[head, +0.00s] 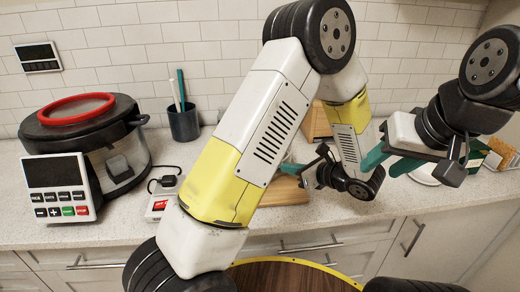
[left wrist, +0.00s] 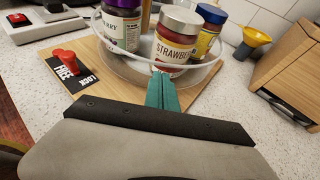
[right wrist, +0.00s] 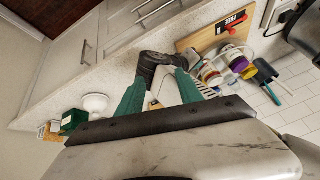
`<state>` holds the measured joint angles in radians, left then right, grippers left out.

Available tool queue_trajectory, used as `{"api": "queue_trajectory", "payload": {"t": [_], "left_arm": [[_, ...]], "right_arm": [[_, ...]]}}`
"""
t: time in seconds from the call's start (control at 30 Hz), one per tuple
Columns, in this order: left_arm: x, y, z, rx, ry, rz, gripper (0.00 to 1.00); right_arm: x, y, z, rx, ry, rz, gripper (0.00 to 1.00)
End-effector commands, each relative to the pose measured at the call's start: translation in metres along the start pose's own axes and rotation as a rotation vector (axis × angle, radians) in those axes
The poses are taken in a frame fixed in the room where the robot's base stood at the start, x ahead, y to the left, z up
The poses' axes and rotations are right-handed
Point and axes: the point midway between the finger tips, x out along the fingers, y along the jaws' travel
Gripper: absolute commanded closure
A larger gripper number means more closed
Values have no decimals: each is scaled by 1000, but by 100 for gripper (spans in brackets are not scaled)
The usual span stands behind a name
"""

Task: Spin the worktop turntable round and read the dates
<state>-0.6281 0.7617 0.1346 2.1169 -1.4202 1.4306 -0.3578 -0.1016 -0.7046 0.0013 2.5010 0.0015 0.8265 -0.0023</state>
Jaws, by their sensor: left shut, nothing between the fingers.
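The turntable (left wrist: 140,70) is a clear round tray with a white rim on a wooden board (left wrist: 100,85). It carries a purple-lidded jar (left wrist: 121,27), a strawberry jar (left wrist: 175,40) and a blue-and-yellow jar (left wrist: 207,32). A red lever (left wrist: 64,58) sits on a black plate marked FREE and LOCK; its setting is unclear. My left gripper (left wrist: 162,92) is shut and empty, its tips by the near rim below the strawberry jar; I cannot tell whether they touch. In the head view my left arm hides most of the turntable. My right gripper (right wrist: 158,92) is open and empty, further right.
A keypad unit (head: 60,188) and a large pot with a red ring (head: 80,110) stand at the left. A dark cup with utensils (head: 184,122) is by the wall. A wooden box (left wrist: 287,65) and yellow funnel (left wrist: 257,36) are near the turntable. A green box (right wrist: 73,120) stands beyond a white bowl (right wrist: 95,102).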

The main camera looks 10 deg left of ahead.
Motion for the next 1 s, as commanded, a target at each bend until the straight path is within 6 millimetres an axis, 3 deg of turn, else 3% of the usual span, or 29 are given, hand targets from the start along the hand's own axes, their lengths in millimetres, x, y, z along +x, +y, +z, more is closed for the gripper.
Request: {"api": "queue_trajectory", "payload": {"t": [0.07, 0.5, 1.0], "left_arm": [[-8, 0, -2, 7, 6, -18, 100], [-11, 20, -2, 5, 6, -20, 100], [-11, 26, -2, 6, 5, -19, 100]], "right_arm": [[1, 2, -6, 7, 17, 3, 64], [0, 2, -3, 8, 8, 4, 64], [0, 3, -3, 11, 4, 4, 64]]}}
